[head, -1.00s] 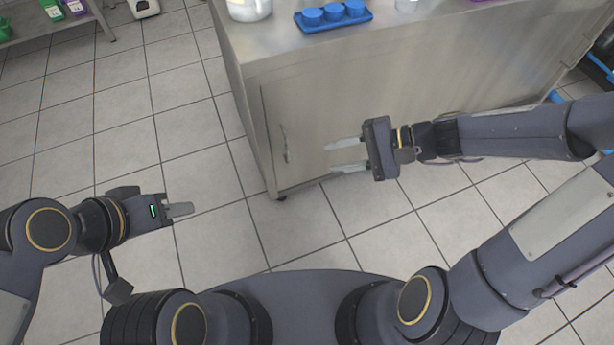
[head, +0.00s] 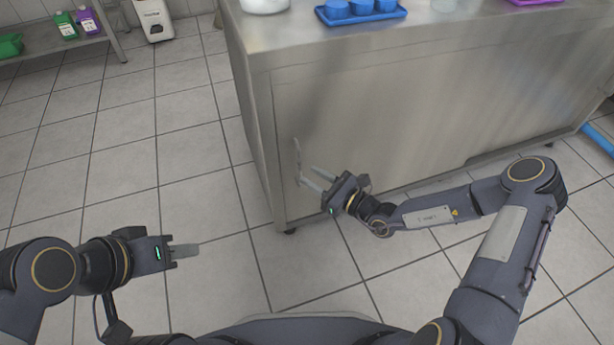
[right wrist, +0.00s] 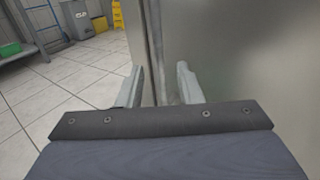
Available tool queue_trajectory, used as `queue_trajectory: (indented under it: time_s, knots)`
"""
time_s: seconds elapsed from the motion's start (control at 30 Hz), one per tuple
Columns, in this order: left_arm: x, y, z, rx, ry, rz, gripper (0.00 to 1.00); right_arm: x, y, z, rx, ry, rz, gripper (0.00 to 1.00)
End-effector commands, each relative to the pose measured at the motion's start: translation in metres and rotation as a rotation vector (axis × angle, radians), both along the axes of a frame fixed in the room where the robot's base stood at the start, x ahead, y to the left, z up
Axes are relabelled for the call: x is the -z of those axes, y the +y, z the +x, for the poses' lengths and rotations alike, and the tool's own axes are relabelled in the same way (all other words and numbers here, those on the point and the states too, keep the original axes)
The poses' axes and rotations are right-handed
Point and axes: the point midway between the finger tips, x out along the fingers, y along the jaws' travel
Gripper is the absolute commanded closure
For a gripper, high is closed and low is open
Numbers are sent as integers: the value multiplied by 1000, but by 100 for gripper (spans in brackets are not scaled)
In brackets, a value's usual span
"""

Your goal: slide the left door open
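The left door (head: 350,120) is a flat stainless steel panel at the left end of the cabinet front, and it appears shut. Its slim vertical handle (head: 297,155) is near the panel's left edge. My right gripper (head: 308,176) is open, with its two fingers pointing at the lower part of the handle. I cannot tell whether they touch it. In the right wrist view the spread fingers (right wrist: 163,88) are in front of the cabinet's vertical edge, and the handle is not clear. My left gripper (head: 190,250) is over the floor, seen edge-on, so its opening is hidden.
The steel cabinet (head: 258,65) carries a blue tray (head: 362,18) with blue pieces and a white vessel (head: 265,5). A shelf with bottles (head: 65,25) and a white bin (head: 153,18) stand at the back left. The tiled floor left of the cabinet is clear.

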Motion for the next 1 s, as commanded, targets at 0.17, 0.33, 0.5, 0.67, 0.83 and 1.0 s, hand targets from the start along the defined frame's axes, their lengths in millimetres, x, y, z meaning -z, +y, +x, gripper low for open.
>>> queue_trajectory:
  time_s: [0.17, 0.33, 0.5, 0.67, 0.83, 1.0]
  knots:
    - [8, 0, 0, 0, 0, 0, 64, 1, 16, 13, -2, -3, -1, 67]
    - [9, 0, 0, 0, 0, 0, 64, 0, 21, 17, -1, -2, -1, 67]
    - [9, 0, 0, 0, 0, 0, 64, 0, 21, 17, -1, -2, -1, 67]
    - [9, 0, 0, 0, 0, 0, 64, 0, 21, 17, -1, -2, -1, 86]
    - [9, 0, 0, 0, 0, 0, 64, 0, 21, 16, -1, -2, -1, 100]
    - [9, 0, 0, 0, 0, 0, 64, 0, 21, 16, -2, -2, -1, 100]
